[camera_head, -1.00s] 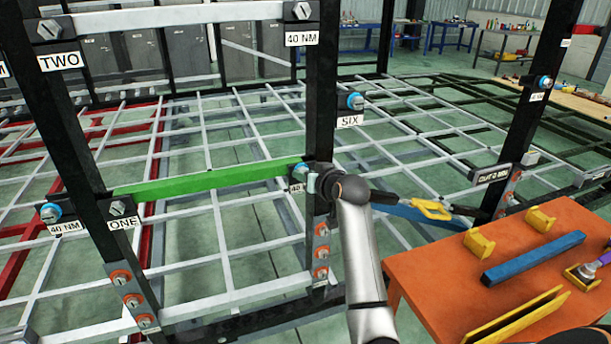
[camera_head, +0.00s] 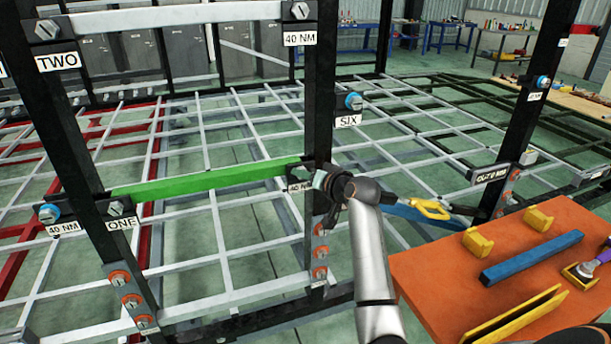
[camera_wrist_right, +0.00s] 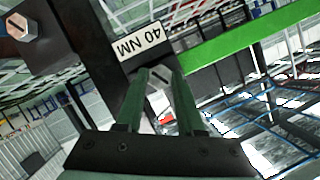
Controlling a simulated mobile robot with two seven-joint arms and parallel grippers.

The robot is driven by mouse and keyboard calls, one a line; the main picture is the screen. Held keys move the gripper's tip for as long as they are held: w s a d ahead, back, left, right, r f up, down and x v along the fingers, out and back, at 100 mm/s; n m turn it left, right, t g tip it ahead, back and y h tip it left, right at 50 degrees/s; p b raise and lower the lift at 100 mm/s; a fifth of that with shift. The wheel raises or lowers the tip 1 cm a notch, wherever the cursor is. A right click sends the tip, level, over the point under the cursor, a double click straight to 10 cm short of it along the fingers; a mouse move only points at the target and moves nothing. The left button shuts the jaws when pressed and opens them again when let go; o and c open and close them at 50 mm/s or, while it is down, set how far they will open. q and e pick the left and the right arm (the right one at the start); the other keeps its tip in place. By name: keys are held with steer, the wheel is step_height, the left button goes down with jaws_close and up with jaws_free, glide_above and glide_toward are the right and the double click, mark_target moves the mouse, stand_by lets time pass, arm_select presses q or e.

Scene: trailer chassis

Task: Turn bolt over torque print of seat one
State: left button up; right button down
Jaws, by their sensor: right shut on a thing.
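The green bar (camera_head: 210,183) spans two black posts. A bolt (camera_head: 116,208) sits by the ONE print (camera_head: 121,223) at its left end, and a blue-collared bolt (camera_head: 49,213) sits above a 40 NM print (camera_head: 62,229). My right gripper (camera_head: 318,180) is at the bar's right end, beside another 40 NM print (camera_head: 298,187), also seen in the right wrist view (camera_wrist_right: 142,42). There the fingers (camera_wrist_right: 158,78) are shut around a grey bolt head, mostly hidden between them. My left gripper is not in view.
An orange table (camera_head: 440,285) at the lower right holds yellow brackets (camera_head: 478,243), a blue bar (camera_head: 532,257) and a yellow angle piece (camera_head: 515,320). A yellow-handled tool (camera_head: 430,209) lies behind my right forearm. Black posts and grey grid rails surround the arm.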

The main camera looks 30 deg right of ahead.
steer(key=shift+f, duration=0.4)
steer(key=c, duration=0.9)
jaws_free()
steer(key=shift+s, duration=0.1)
steer(key=o, duration=0.4)
steer(key=shift+r, duration=0.35)
steer(key=b+v, duration=0.1)
steer(key=v, duration=1.1)
steer(key=shift+s+r, duration=0.1)
steer(key=shift+s, duration=0.15)
steer(key=shift+a, duration=0.1)
